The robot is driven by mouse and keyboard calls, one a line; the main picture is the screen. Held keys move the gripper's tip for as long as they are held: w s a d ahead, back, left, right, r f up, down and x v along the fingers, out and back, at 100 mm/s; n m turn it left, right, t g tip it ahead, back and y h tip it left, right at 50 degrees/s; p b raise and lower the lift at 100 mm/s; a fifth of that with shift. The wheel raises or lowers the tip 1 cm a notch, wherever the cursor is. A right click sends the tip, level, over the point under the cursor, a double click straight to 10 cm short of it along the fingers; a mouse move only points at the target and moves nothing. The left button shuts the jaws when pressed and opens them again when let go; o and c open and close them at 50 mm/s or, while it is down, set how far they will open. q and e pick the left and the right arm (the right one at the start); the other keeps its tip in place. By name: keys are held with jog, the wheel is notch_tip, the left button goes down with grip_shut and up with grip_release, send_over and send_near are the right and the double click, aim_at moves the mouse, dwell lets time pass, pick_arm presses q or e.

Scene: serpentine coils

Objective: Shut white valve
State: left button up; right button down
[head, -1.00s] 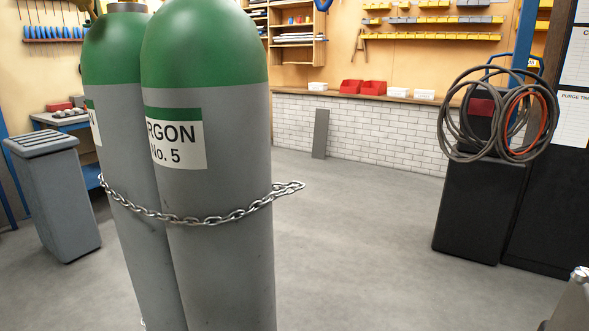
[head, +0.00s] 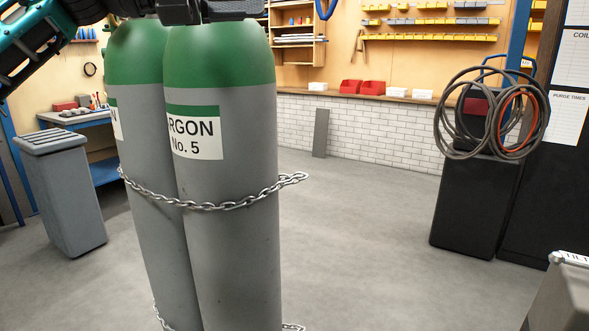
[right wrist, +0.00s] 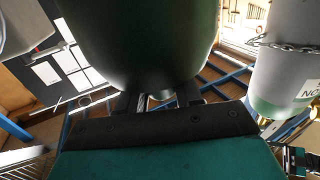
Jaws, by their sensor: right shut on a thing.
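Two grey gas cylinders with green shoulders stand close together: the front one (head: 235,240) is labelled argon, the rear one (head: 145,150) is partly behind it. Their tops are cut off by the upper edge of the head view. In the right wrist view, my right gripper (right wrist: 160,98) is shut at the end of a dark green cylinder shoulder (right wrist: 140,40). A small pale part, seemingly the white valve (right wrist: 160,95), shows between its black fingers, mostly hidden.
A chain (head: 235,204) runs around the cylinders. A grey bin (head: 65,190) stands at left. Coiled hoses (head: 490,115) hang above a black cabinet (head: 465,205) at right. A white brick counter (head: 380,130) is at the back. The floor (head: 350,240) between is clear.

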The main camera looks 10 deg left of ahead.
pick_arm(q)
jog(key=shift+n+h, duration=0.5)
jog(key=shift+n, duration=0.1)
jog(key=shift+w+d+f, duration=0.35)
jog(key=shift+d+f, duration=0.3)
jog(key=shift+f, duration=0.25)
jog(key=shift+w+d+f, duration=0.3)
jog(key=shift+d+f, duration=0.35)
jog(key=shift+f, duration=0.25)
